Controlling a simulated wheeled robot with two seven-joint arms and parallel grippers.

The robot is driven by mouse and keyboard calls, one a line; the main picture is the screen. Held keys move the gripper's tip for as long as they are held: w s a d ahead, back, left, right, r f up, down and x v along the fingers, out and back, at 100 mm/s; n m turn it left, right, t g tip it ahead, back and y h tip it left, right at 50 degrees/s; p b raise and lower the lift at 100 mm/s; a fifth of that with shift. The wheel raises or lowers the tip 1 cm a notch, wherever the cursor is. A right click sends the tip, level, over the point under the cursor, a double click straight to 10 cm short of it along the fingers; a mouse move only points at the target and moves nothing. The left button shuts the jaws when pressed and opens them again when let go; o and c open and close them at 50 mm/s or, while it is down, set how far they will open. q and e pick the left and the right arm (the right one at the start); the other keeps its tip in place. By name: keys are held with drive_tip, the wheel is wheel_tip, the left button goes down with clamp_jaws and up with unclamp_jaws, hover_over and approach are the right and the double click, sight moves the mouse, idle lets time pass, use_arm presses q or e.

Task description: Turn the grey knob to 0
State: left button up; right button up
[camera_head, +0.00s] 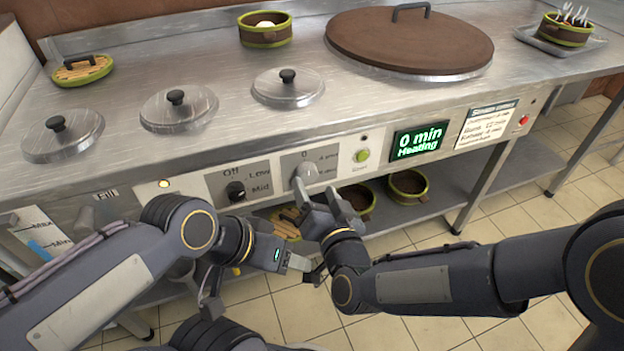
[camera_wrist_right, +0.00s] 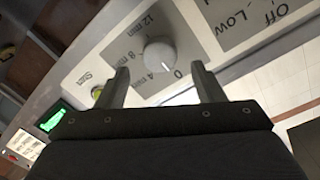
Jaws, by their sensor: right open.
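My right gripper (camera_head: 319,201) is open just in front of the knob. In the wrist view its two fingers (camera_wrist_right: 162,82) stand apart, with the knob beyond and between their tips, apparently not gripped. My left gripper (camera_head: 299,265) is lower, beside my right wrist; its jaws are unclear.
A black Off/Low/Mid knob (camera_head: 236,191) is left of the grey knob. A green button (camera_head: 361,156) and a display (camera_head: 419,142) reading "0 min Heating" are to its right. Baskets (camera_head: 408,186) stand on the shelf below.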

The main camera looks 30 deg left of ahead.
drive_tip(key=v, duration=0.4)
idle(0.4)
